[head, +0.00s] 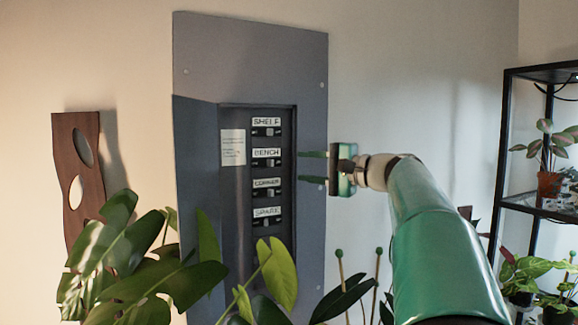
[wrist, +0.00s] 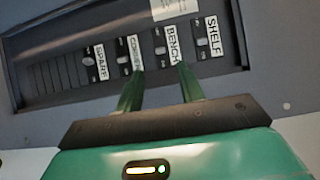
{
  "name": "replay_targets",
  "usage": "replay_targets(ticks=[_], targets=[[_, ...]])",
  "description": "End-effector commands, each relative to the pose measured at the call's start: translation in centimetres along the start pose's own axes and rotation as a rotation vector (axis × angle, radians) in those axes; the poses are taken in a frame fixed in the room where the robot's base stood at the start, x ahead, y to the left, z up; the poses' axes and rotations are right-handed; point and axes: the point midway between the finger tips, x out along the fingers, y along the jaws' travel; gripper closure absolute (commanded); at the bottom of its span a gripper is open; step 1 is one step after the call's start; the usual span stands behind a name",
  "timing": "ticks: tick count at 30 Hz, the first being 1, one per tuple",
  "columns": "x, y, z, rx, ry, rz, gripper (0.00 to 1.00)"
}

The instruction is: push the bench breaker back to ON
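The breaker panel (head: 310,100) is a blue-grey plate on the wall with a recessed column of labelled breakers. The bench breaker (head: 267,162) is second from the top, under its white BENCH label (head: 266,153). In the wrist view the bench breaker (wrist: 160,50) shows beyond my fingertips, with its label beside it. Whether its small handle stands at ON or OFF is too small to tell. My gripper (head: 303,167) is to the right of the breaker column, its two green fingers pointing at the panel. The fingers (wrist: 158,80) are apart with nothing between them, and appear clear of the breakers.
The shelf breaker (head: 268,132) is above; the corner breaker (head: 267,192) and spare breaker (head: 266,222) are below. Large plant leaves (head: 150,275) cover the panel's lower front. Green-tipped stakes (head: 340,270) stand below my arm. A black plant rack (head: 505,150) is at right.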

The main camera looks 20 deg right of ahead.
Motion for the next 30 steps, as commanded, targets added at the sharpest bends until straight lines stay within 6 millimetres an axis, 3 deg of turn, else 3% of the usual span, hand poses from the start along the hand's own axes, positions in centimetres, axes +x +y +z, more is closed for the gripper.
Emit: replay_targets(ticks=[3,9,26,30], targets=[[-2.6,0.0,-0.1,0.0,0.003,-0.001,0.62],[-4.9,0.0,0.0,0.001,0.001,0.0,0.62],[-5.2,0.0,0.0,0.0,0.0,0.0,0.62],[-4.7,0.8,1.2,-0.001,-0.007,0.035,0.62]])
